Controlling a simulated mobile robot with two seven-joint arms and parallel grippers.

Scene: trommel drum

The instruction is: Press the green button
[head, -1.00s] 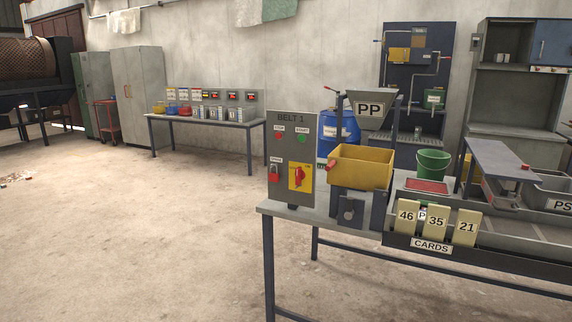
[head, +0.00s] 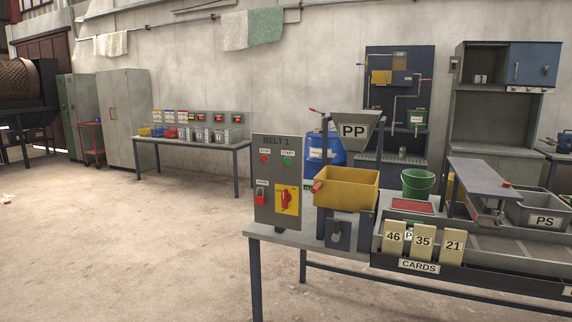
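The green button (head: 287,161) is a small round button under a START label on the upper right of the grey BELT 1 control panel (head: 262,215). A red button (head: 264,159) under a STOP label sits to its left. Below them are a red padlock (head: 261,197) and a red rotary switch (head: 284,199) on a yellow plate. The panel stands upright at the left end of the workbench. Neither of my grippers shows in the head view.
The workbench (head: 280,238) carries a yellow bin (head: 346,189), a PP hopper (head: 352,131), a green bucket (head: 418,183) and number cards (head: 422,243). A second table (head: 198,143) stands against the wall.

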